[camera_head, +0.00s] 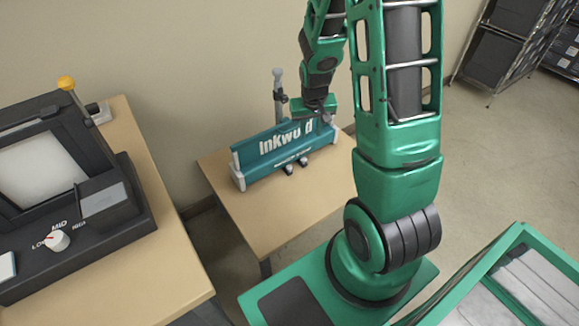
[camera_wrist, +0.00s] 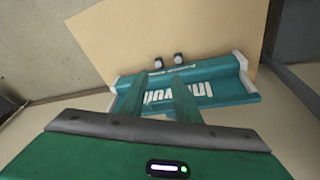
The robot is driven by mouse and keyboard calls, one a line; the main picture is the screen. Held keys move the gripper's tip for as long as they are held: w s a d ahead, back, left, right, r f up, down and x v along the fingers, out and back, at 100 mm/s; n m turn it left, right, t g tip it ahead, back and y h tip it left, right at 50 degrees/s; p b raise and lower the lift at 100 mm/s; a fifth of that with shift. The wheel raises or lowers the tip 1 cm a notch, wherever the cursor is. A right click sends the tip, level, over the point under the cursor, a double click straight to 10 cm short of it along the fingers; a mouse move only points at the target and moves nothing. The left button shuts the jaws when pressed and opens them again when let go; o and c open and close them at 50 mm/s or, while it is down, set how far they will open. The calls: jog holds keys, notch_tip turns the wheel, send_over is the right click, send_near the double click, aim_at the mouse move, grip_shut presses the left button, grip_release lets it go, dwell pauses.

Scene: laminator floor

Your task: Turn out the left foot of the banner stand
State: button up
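The banner stand (camera_head: 285,153) is a long teal case with white end caps and white lettering, lying along the small wooden table. It also shows in the wrist view (camera_wrist: 222,85). Two small dark feet with pale tips sit close together along its front edge: the left foot (camera_head: 289,169) and the right foot (camera_head: 303,161). Both feet show in the wrist view, beyond the case. My gripper (camera_head: 325,119) is above the right part of the case and covers some lettering. In the wrist view its two green fingers (camera_wrist: 156,86) are apart, over the case, short of the feet, with nothing gripped.
A grey post (camera_head: 278,88) stands upright behind the case, left of my gripper. The table top (camera_head: 280,218) in front of the feet is clear. A black laminator (camera_head: 95,215) with a yellow-knobbed lever stands on another table at left. Shelving (camera_head: 515,45) stands at the back right.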

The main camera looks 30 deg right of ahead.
jog(key=t, duration=0.2)
send_near(290, 167)
jog(key=x, duration=0.8)
jog(key=shift+w+a, duration=0.15)
jog(key=shift+c, duration=0.2)
grip_shut()
jog(key=shift+r, duration=0.1)
jog(key=shift+d, duration=0.2)
